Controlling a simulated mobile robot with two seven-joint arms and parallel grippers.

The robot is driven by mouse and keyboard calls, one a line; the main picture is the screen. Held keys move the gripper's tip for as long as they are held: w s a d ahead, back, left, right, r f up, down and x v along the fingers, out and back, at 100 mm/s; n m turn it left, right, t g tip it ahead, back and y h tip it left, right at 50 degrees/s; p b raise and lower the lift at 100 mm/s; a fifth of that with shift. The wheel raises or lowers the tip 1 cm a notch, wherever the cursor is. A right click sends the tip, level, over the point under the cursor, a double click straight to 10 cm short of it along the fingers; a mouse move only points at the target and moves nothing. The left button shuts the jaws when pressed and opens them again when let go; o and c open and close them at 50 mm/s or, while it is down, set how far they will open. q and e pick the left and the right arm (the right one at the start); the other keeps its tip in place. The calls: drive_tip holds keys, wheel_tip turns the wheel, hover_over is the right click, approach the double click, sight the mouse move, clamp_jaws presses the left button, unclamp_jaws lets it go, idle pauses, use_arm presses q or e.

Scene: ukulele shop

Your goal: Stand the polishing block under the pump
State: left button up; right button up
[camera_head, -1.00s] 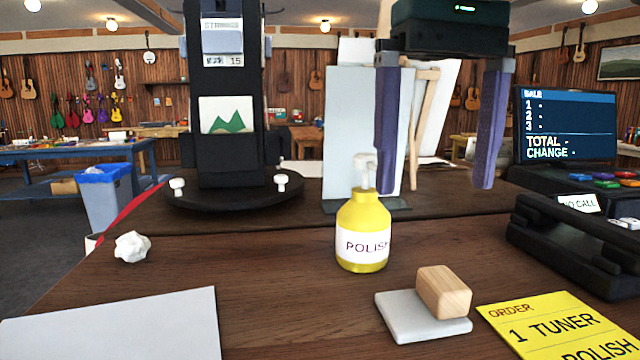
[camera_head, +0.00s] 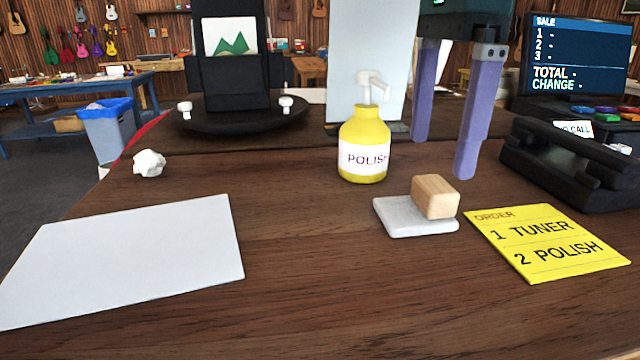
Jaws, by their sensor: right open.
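The polish bottle (camera_head: 363,155) is yellow, with a white pump (camera_head: 372,84) on top whose spout points right. It stands upright on the wooden counter. A light wooden block (camera_head: 435,197), seemingly the polishing block, rests on a flat grey pad (camera_head: 390,222), to the right of and nearer than the bottle. My right gripper (camera_head: 440,157) has two purple fingers pointing down, spread apart with nothing between them. Its fingertips show just beyond and above the block, to the right of the bottle. My left gripper is not in view.
A yellow order card (camera_head: 545,245) lies right of the pad. A black telephone (camera_head: 565,165) and a sale screen (camera_head: 572,52) stand at right. The front middle counter is bare.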

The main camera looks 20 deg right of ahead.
sight(427, 184)
drive_tip(key=f, duration=0.2)
drive_tip(key=f+p, duration=0.1)
drive_tip(key=f, duration=0.3)
drive_tip(key=shift+w+a+f, duration=0.1)
drive_tip(key=shift+a+f, duration=0.15)
drive_tip(key=shift+f, duration=0.05)
drive_tip(key=shift+r, duration=0.1)
drive_tip(key=c, duration=1.3)
